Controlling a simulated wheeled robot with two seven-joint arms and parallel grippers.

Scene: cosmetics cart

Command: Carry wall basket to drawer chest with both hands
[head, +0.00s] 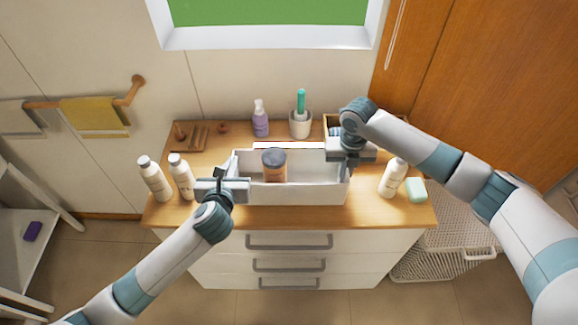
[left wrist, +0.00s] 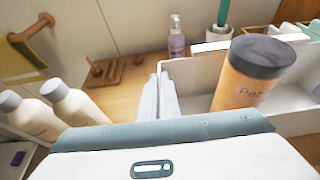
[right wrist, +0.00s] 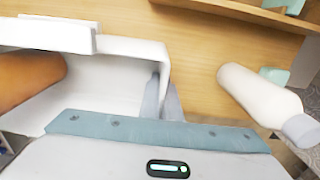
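The white wall basket (head: 296,192) is at the drawer chest (head: 215,222), over the middle of its wooden top. I cannot tell whether it rests there or hangs just above. An orange jar with a dark lid (head: 274,167) stands inside it. My left gripper (head: 236,184) is at the basket's left end, its fingers (left wrist: 166,98) closed about the end wall. My right gripper (head: 347,160) is at the right end, its fingers (right wrist: 163,98) either side of that wall. The basket looks about level. Its underside is hidden.
Two white bottles (head: 154,178) stand left of the basket. A white bottle (head: 393,178) and a green soap-like block (head: 416,190) are at the right. A purple pump bottle (head: 260,120), a cup with a green brush (head: 300,122) and a wooden tray (head: 190,136) are behind.

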